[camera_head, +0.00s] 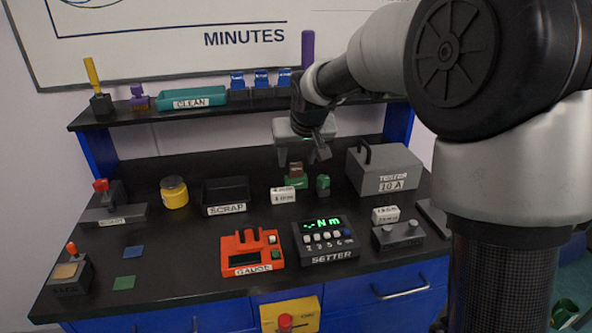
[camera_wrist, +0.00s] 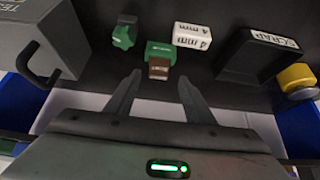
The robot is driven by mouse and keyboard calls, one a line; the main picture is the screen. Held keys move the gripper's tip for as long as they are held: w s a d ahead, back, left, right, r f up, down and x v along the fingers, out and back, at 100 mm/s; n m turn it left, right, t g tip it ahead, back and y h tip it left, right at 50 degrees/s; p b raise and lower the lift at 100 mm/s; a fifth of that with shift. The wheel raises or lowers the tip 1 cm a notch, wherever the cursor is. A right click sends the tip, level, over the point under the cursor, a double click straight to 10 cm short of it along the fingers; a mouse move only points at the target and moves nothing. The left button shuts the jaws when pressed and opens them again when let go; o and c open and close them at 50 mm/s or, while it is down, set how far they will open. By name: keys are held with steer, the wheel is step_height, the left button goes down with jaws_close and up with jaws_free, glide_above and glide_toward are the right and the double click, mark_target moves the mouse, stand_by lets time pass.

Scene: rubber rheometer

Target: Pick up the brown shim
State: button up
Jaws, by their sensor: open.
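The brown shim (camera_head: 296,169) stands upright on a green block (camera_head: 297,183) near the back middle of the black bench. In the wrist view the brown shim (camera_wrist: 159,69) shows against the green block (camera_wrist: 160,50), between my fingers and just beyond their tips. My gripper (camera_head: 303,159) is open and empty, pointing down over the back of the bench. In the wrist view my gripper (camera_wrist: 159,80) has its fingers spread to either side of the shim, with no contact seen.
A white "4 mm" block (camera_wrist: 192,37) and a small green piece (camera_wrist: 124,35) flank the shim. The black scrap bin (camera_head: 226,195) stands left, the grey tester (camera_head: 383,170) right. The setter (camera_head: 323,242) and red gauge (camera_head: 252,252) sit in front. A shelf (camera_head: 160,112) runs behind.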

mark_target(296, 164)
steer(key=x, duration=0.4)
steer(key=shift+w+f, duration=0.2)
steer(key=shift+w, duration=0.05)
steer(key=shift+d, duration=0.1)
